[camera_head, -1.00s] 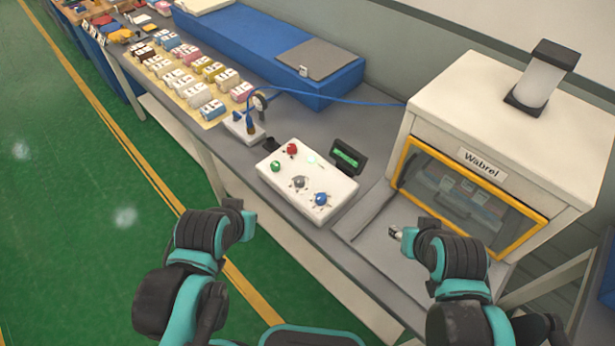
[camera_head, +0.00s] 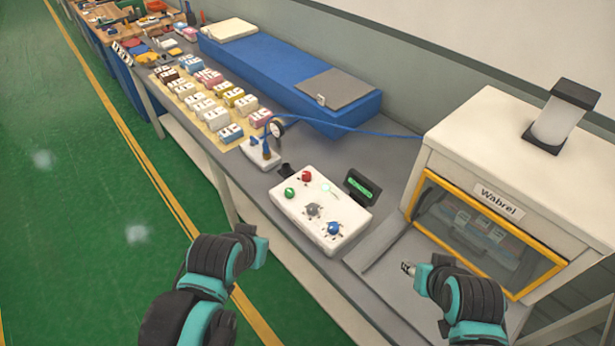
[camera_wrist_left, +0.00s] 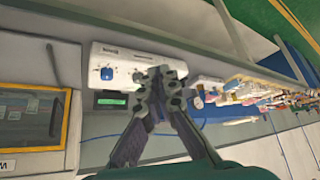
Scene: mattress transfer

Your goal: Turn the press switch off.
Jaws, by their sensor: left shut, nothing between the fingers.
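The white control box (camera_head: 325,240) lies on the grey bench and carries a red button (camera_head: 306,176), a green button (camera_head: 290,193), a grey knob (camera_head: 313,210) and a blue knob (camera_head: 334,229). I cannot tell which is the press switch. A small pale light (camera_head: 325,187) glows on the box. My left gripper (camera_wrist_left: 160,80) is shut and empty, its tips overlapping the box (camera_wrist_left: 122,55) in the left wrist view; contact cannot be judged. In the head view its hand is near the bench front, left of the box. My right gripper (camera_head: 407,268) is by the machine's front; its jaws are unclear.
A white machine (camera_head: 480,150) with a yellow-framed window stands right of the box. A small green display (camera_head: 361,187) stands behind the box. A gauge stand (camera_head: 262,153) with a blue hose is on the left, near several small packages. The green floor (camera_head: 80,250) is open.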

